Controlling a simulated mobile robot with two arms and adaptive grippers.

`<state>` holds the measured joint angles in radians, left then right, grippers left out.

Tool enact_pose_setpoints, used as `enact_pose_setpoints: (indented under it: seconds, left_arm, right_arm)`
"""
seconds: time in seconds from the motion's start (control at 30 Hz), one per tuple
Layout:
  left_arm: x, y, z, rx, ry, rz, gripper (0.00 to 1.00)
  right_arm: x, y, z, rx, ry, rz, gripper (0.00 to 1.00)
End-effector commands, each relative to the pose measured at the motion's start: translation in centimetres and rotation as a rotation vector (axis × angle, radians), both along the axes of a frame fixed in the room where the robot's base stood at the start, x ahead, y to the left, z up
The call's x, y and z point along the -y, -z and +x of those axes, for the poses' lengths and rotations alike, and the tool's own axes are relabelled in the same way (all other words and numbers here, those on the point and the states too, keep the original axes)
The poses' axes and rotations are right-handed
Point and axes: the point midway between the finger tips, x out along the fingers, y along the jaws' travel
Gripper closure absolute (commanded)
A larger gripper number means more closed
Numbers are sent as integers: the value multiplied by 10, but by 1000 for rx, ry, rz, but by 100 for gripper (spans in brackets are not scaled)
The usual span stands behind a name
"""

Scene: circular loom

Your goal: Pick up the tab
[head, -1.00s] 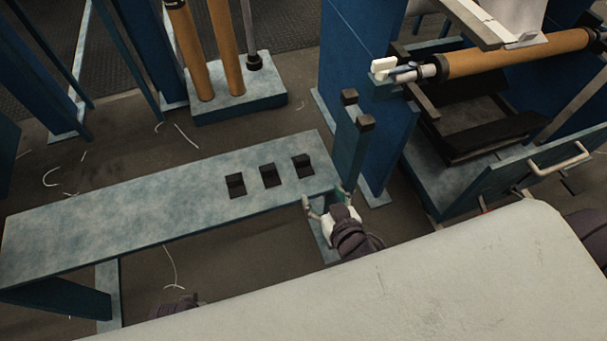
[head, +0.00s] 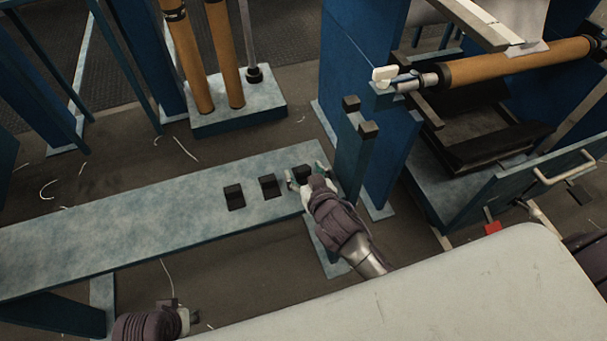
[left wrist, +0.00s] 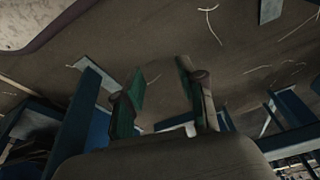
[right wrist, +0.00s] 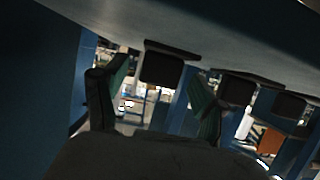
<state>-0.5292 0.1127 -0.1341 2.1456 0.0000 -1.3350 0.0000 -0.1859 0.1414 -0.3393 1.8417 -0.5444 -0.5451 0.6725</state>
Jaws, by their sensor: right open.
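Three small black tabs stand in a row on the long grey-blue bench: a left one (head: 233,197), a middle one (head: 268,186) and a right one (head: 302,171). My right gripper (head: 305,176) is open at the right tab, with a fingertip on either side of it. In the right wrist view this tab (right wrist: 162,68) shows between the spread fingers, and I cannot tell whether they touch it. The other tabs (right wrist: 237,90) show beyond. My left gripper (head: 188,320) is low at the bottom left; in the left wrist view its fingers (left wrist: 162,90) are apart and empty.
The bench (head: 110,225) is clear to the left of the tabs. A blue post (head: 352,155) with black caps stands close to the right of my right gripper. A machine with an orange roller (head: 515,62) is at the right. A pale panel (head: 430,290) fills the front right.

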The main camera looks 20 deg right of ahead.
Motion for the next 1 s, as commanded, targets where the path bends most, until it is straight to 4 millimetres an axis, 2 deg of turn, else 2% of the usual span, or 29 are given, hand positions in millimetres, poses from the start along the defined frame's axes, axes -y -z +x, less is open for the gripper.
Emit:
enact_pose_setpoints:
  seconds: [0.1, 0.33, 0.37, 0.63, 0.67, 1.0]
  left_arm:
    - [0, -8, -1, 4, -1, 0, 60]
    - [0, -10, -1, 4, -1, 0, 60]
    - [0, -10, -1, 4, -1, 0, 60]
    - [0, -10, -1, 5, -1, 0, 60]
    - [0, -10, -1, 5, -1, 0, 60]
    - [0, -11, -1, 7, -1, -1, 60]
  right_arm:
    - [0, 5, 10, 0, -1, -2, 29]
    - [0, 5, 12, -1, 0, -1, 29]
    - [0, 5, 12, -1, 0, -1, 31]
    - [0, 5, 11, -1, 0, 0, 76]
    - [0, 5, 11, -1, 0, 0, 78]
    - [0, 3, 11, 0, 0, 0, 79]
